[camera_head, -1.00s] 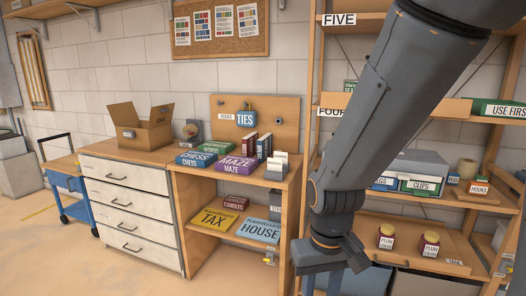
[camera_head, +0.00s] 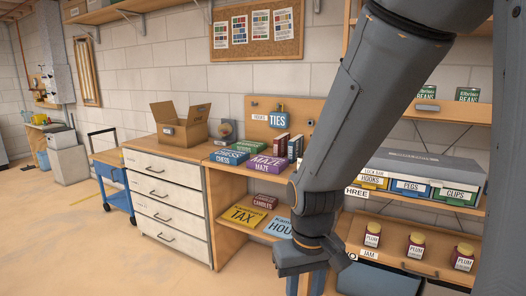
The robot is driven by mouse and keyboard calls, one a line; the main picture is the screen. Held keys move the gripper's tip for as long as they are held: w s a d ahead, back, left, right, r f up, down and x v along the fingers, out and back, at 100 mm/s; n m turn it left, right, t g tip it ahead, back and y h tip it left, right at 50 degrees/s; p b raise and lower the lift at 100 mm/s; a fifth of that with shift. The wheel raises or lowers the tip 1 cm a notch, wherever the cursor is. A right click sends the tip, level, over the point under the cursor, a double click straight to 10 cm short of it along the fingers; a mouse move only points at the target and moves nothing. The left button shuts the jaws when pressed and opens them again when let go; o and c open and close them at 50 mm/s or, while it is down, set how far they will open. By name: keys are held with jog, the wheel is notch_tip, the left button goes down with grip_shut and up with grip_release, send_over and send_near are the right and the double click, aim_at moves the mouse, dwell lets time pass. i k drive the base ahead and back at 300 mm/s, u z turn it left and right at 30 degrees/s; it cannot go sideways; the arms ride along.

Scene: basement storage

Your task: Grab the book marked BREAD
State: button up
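I can read no book marked BREAD in this view. On the wooden shelf unit's top lie flat boxes or books, including blue CHESS (camera_head: 228,157) and purple MAZE (camera_head: 265,163). Several upright books (camera_head: 288,147) stand behind them with spines too small to read. On the shelf below lie yellow TAX (camera_head: 243,216), a blue one beginning HOU (camera_head: 279,228), partly behind my arm, and dark red CANDLES (camera_head: 264,202). My gripper (camera_head: 303,262) hangs in front of the unit's right side, apart from the books. Its fingers are not clear, so I cannot tell its opening.
A white drawer cabinet (camera_head: 166,199) with an open cardboard box (camera_head: 181,125) stands left of the shelf unit. A blue cart (camera_head: 114,182) is farther left. A rack at right holds bins (camera_head: 411,188) and jars (camera_head: 416,245). The left floor is clear.

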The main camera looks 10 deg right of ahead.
aim_at(295, 146)
jog(key=u, duration=0.65)
jog(key=i, duration=3.45)
jog(key=z, duration=3.5)
